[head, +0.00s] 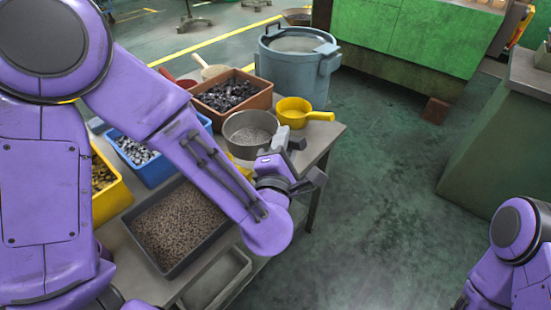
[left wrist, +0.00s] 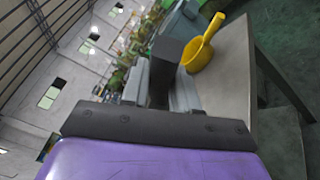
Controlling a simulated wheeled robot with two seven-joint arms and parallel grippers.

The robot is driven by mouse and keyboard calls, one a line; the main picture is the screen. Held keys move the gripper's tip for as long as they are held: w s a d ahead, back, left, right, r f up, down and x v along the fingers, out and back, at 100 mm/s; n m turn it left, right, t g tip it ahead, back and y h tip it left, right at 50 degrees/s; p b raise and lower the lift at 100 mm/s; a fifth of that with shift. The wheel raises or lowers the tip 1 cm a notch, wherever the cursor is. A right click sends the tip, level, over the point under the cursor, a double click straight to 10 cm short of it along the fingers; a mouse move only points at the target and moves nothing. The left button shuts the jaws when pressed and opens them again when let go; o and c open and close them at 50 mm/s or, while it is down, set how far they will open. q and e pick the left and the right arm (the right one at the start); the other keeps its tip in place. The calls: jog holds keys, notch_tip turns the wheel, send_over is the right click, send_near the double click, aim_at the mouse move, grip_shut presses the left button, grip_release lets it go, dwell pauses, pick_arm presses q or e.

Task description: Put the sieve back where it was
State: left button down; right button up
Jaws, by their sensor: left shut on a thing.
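The sieve (head: 249,130) is a round grey metal pan with a mesh bottom, at the right part of the table in the head view. It looks about level; I cannot tell whether it touches the tabletop. My left gripper (head: 284,143) is at its right rim and shut on it. In the left wrist view a dark grey piece stands between the fingers (left wrist: 163,85), seemingly part of the sieve. My right gripper is out of view; only part of my right arm shows at the lower right.
A yellow scoop (head: 294,112) lies just behind the sieve, also in the left wrist view (left wrist: 200,56). An orange-brown bin (head: 262,99), a blue bin (head: 154,178), a yellow bin (head: 113,200) and a dark bin (head: 163,270) crowd the table. A blue-grey barrel (head: 296,75) stands behind.

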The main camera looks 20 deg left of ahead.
aim_at(266, 136)
pick_arm(q)
jog(key=w+a+f, duration=0.1)
jog(key=w+f, duration=0.2)
jog(key=w+a+f, duration=0.1)
jog(key=w+f, duration=0.2)
jog(key=w, duration=0.1)
jog(key=w+a+f+p, duration=0.1)
jog(key=w+f, duration=0.2)
jog(key=shift+w, duration=0.4)
notch_tip(266, 136, down, 3)
jog(key=shift+r, duration=0.1)
jog(key=c, duration=1.3)
grip_release()
jog(key=shift+s, duration=0.1)
jog(key=o, duration=0.5)
jog(key=shift+c, duration=0.2)
